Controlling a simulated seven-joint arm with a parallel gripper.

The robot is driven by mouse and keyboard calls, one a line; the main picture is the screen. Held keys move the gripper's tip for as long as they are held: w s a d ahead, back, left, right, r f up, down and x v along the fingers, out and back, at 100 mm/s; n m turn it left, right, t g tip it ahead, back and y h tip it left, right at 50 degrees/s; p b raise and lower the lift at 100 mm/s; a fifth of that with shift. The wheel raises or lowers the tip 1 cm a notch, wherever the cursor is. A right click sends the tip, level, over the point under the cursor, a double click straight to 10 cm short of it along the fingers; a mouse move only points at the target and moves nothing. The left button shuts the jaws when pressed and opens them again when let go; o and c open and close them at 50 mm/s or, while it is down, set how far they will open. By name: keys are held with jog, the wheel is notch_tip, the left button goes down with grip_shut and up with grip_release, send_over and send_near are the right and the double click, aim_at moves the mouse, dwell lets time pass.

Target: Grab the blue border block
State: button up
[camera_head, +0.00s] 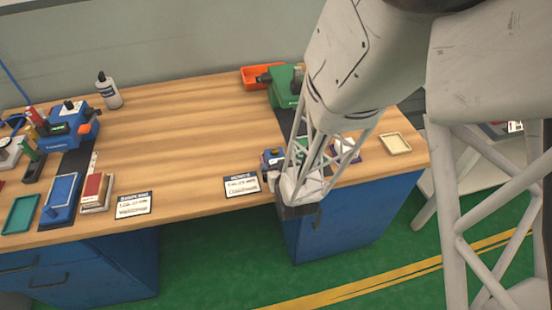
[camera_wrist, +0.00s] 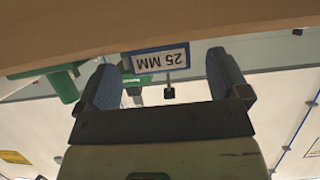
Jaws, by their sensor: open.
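The blue border block (camera_wrist: 156,59) shows in the wrist view as a white plate with a dark blue edge. It bears the print "25 MM", upside down in this view. My gripper (camera_wrist: 165,75) is open, with one finger to each side of the block and visible gaps on both sides. I cannot tell whether the block lies fully between the fingertips or just beyond them. In the head view my gripper (camera_head: 272,177) is low at the table's front edge, beside a small blue item (camera_head: 272,157). My arm hides part of this area.
A green machine (camera_head: 284,88) and an orange tray (camera_head: 262,75) stand at the back. A purple-edged plate (camera_head: 346,150) and a cream tray (camera_head: 395,144) lie to the right. A printed card (camera_head: 241,185) lies left of my gripper. The table's middle (camera_head: 190,120) is clear.

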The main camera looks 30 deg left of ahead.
jog(key=shift+c, duration=0.2)
dwell(0.3)
jog(key=c, duration=1)
jog(key=shift+r, duration=0.2)
jog(key=shift+r, duration=1.15)
jog(key=f+v, duration=0.1)
jog(key=v, duration=0.6)
jog(key=d+f+v, duration=0.1)
jog(key=f+v, duration=0.1)
jog(key=v, duration=0.6)
jog(key=shift+s+d+f, duration=0.15)
jog(key=shift+s+d, duration=0.2)
jog(key=shift+s, duration=0.3)
jog(key=shift+w, duration=0.1)
